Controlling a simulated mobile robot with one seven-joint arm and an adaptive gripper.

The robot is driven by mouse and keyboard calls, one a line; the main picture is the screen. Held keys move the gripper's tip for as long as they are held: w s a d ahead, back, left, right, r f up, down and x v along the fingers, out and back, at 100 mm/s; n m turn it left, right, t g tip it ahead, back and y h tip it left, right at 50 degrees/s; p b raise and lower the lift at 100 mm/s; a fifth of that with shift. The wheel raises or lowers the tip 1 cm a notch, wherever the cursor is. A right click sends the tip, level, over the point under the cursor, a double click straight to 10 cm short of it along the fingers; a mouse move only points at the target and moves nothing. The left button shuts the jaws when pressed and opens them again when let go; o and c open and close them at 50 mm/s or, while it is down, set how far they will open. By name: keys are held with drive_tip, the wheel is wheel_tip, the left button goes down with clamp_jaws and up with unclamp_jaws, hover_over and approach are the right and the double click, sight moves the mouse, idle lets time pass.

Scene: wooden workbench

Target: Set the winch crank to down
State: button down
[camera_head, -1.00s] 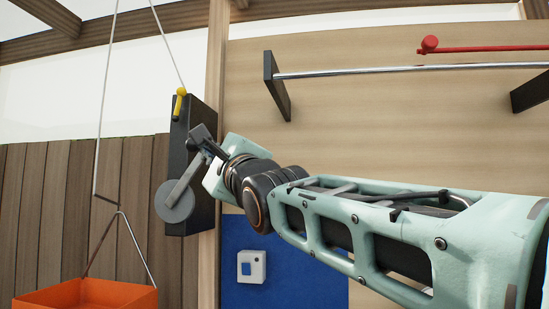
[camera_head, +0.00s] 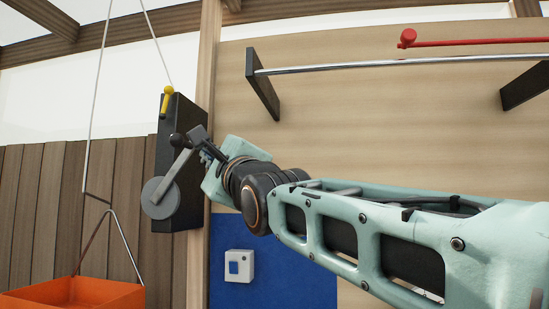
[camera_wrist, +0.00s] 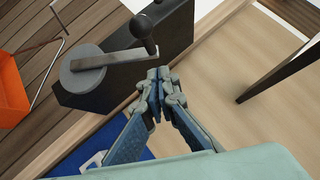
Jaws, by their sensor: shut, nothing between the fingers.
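The winch is a black box (camera_head: 184,120) on a wooden post, with a grey disc (camera_head: 161,198) low on its face. The crank's grey arm (camera_head: 174,172) slants up and right from the disc to a black knob (camera_head: 177,140). In the wrist view the crank arm (camera_wrist: 108,58) and knob (camera_wrist: 144,28) show clearly. My gripper (camera_wrist: 157,76) is shut and empty, just beside the crank, with a small gap to the knob in the wrist view. In the head view my gripper (camera_head: 207,150) partly overlaps the winch, right of the knob.
An orange crate (camera_head: 85,292) hangs on a cable at lower left. A yellow handle (camera_head: 167,98) tops the winch box. A white switch (camera_head: 239,266) sits on a blue panel (camera_head: 295,260). A steel rail (camera_head: 400,63) on black brackets and a red bar (camera_head: 470,42) run above my arm.

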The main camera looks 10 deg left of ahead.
drive_tip(key=b+v, duration=0.3)
drive_tip(key=v, duration=0.7)
drive_tip(key=shift+r, duration=0.2)
drive_tip(key=shift+d, duration=0.1)
drive_tip(key=d+f+n+g+h+p, duration=0.1)
drive_tip(key=d+f+n+h+p, duration=0.15)
drive_tip(key=d+f, duration=0.4)
drive_tip(key=w+d+f+n+g+h+p, duration=0.1)
drive_tip(key=d+f+n+g+h, duration=0.2)
drive_tip(key=f, duration=0.7)
drive_tip(key=d+f+n+h+p, duration=0.1)
drive_tip(key=d+f+n+h, duration=0.1)
drive_tip(key=d+f+h, duration=0.45)
drive_tip(key=s+d+f+n+g+p, duration=0.1)
drive_tip(key=s+d+f+n+g, duration=0.1)
drive_tip(key=s+f, duration=0.3)
drive_tip(key=s+d+f+n+g+p, duration=0.1)
drive_tip(key=s+d+f+n+g, duration=0.2)
drive_tip(key=f, duration=0.7)
drive_tip(key=s+d+f+n+g+h+p, duration=0.1)
drive_tip(key=s+d+f+n+g, duration=0.1)
drive_tip(key=s+d+f, duration=0.3)
wheel_tip(320, 180, down, 2)
drive_tip(key=shift+s+d+f+g, duration=0.15)
drive_tip(key=shift+s+d+g, duration=0.25)
drive_tip(key=shift+s, duration=0.75)
